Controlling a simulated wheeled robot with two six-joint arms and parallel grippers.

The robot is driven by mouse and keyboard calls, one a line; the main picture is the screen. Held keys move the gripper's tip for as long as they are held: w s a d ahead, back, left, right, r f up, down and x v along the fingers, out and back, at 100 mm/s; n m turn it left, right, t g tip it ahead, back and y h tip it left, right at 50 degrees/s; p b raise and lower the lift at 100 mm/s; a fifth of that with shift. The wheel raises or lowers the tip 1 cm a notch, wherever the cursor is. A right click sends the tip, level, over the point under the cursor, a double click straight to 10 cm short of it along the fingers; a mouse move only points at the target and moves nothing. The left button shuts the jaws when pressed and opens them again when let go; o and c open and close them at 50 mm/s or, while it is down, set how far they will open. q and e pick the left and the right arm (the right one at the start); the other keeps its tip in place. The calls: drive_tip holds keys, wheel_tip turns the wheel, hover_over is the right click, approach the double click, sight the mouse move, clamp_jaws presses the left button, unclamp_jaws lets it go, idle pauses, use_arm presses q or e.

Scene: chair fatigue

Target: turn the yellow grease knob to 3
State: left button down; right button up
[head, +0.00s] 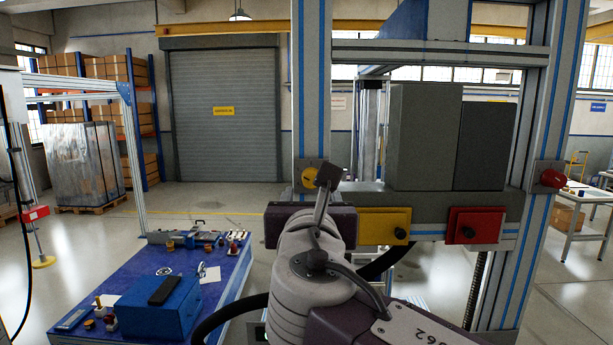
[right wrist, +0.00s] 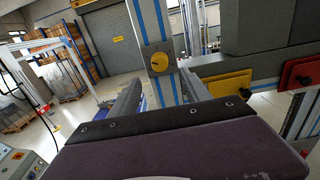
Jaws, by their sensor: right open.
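The yellow grease knob (head: 309,177) is round and sits on a small square plate on the grey upright with blue stripes. It also shows in the right wrist view (right wrist: 159,61), ahead of the gap between my fingers. Any numbers around it are too small to read. My left gripper is not in view.
A red knob (head: 553,178) is on the right upright. A yellow box (head: 384,226) and a red box (head: 474,225) hang on the crossbeam beside the knob. A blue table (head: 133,267) with a blue case (head: 160,308) and small parts stands at left. Open floor lies behind.

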sight(311, 182)
drive_tip(key=w+p, duration=0.4)
drive_tip(key=w, duration=0.5)
drive_tip(key=shift+s, duration=0.3)
drive_tip(key=shift+w, duration=0.1)
clamp_jaws()
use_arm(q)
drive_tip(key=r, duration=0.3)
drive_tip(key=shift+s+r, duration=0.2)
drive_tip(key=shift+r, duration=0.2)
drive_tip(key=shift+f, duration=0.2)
use_arm(e)
drive_tip(key=shift+f, duration=0.1)
